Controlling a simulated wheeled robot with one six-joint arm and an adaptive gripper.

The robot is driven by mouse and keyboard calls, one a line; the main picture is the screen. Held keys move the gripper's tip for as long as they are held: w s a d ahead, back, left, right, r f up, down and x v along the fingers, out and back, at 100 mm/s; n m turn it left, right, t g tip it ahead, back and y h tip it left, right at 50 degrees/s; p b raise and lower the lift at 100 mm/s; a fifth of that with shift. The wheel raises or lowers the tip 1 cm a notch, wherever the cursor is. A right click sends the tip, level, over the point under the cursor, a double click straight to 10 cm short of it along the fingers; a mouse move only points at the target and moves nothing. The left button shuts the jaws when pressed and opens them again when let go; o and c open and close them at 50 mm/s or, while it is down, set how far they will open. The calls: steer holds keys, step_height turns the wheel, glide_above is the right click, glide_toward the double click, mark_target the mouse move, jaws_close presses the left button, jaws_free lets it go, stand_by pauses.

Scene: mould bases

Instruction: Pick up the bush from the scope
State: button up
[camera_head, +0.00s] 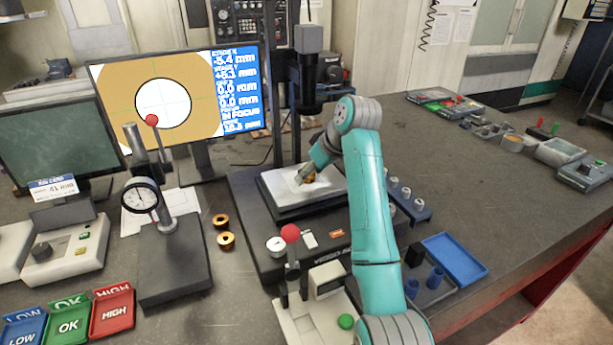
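The scope (262,222) is a dark bench instrument with a pale stage (278,198) under a black vertical camera head. A small brass-coloured bush (311,179) is partly visible on the stage, mostly hidden by my gripper. My gripper (303,180) is low over the stage, at the bush, at the end of my teal arm. Its fingers are too small and too covered to show whether they are open or closed on the bush. The monitor (105,92) behind shows a tan ring with a round white bore and readings beside it.
Two brass bushes (226,239) lie on the bench left of the scope. A dial gauge stand (172,262) and blue, green and red trays (68,324) are further left. A blue tray (455,258) and a rack of pale pieces (425,212) lie right of my arm.

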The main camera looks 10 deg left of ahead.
jaws_close()
steer(key=shift+r, duration=0.2)
